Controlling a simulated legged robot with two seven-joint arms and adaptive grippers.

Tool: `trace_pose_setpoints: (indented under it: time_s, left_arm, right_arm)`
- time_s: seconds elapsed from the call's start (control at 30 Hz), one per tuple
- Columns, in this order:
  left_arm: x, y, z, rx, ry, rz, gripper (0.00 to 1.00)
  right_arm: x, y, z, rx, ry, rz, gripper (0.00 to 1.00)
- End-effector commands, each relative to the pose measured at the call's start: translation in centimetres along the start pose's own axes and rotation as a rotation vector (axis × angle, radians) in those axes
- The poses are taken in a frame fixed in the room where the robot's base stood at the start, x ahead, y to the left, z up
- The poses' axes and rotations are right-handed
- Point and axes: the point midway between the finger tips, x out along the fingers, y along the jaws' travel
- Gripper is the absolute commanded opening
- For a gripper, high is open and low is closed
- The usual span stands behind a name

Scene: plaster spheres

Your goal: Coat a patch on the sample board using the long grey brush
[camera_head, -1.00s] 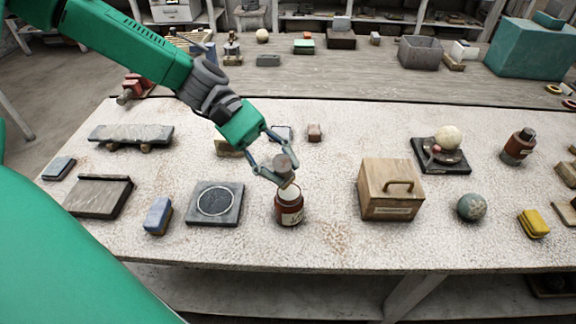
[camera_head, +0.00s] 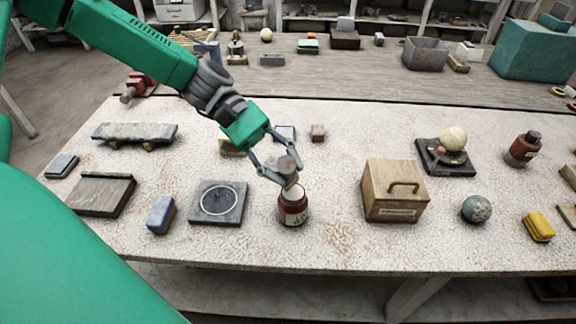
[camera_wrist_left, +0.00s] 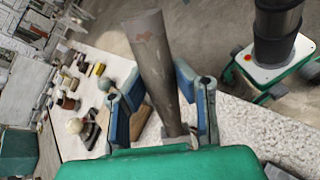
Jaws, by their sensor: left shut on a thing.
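My left gripper (camera_head: 284,170) is shut on the long grey brush (camera_wrist_left: 155,65), whose thick grey handle fills much of the left wrist view between the blue fingers. In the head view the brush (camera_head: 287,163) is seen nearly end-on, tilted, directly above a red-brown labelled jar (camera_head: 293,210). Its lower end meets the pale top of the jar; I cannot tell whether it is inside. A dark square board with a pale ring (camera_head: 218,203) lies left of the jar and may be the sample board. My right gripper is not in view.
A blue block (camera_head: 161,215) and a wooden-topped slab (camera_head: 101,195) lie further left. The table is bare between jar and box.

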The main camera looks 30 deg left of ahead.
Motion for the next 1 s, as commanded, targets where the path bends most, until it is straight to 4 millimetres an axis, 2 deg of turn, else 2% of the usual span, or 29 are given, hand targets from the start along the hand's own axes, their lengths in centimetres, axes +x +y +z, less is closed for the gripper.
trace_pose_setpoints:
  time_s: [0.23,1.0]
  left_arm:
    - [0.60,0.04,0.05,0.000,0.003,-0.004,0.00]
    - [0.44,-0.24,-0.57,-0.002,0.003,-0.002,0.00]
  right_arm:
    - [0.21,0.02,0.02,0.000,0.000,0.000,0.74]
    - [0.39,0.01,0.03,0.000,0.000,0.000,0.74]
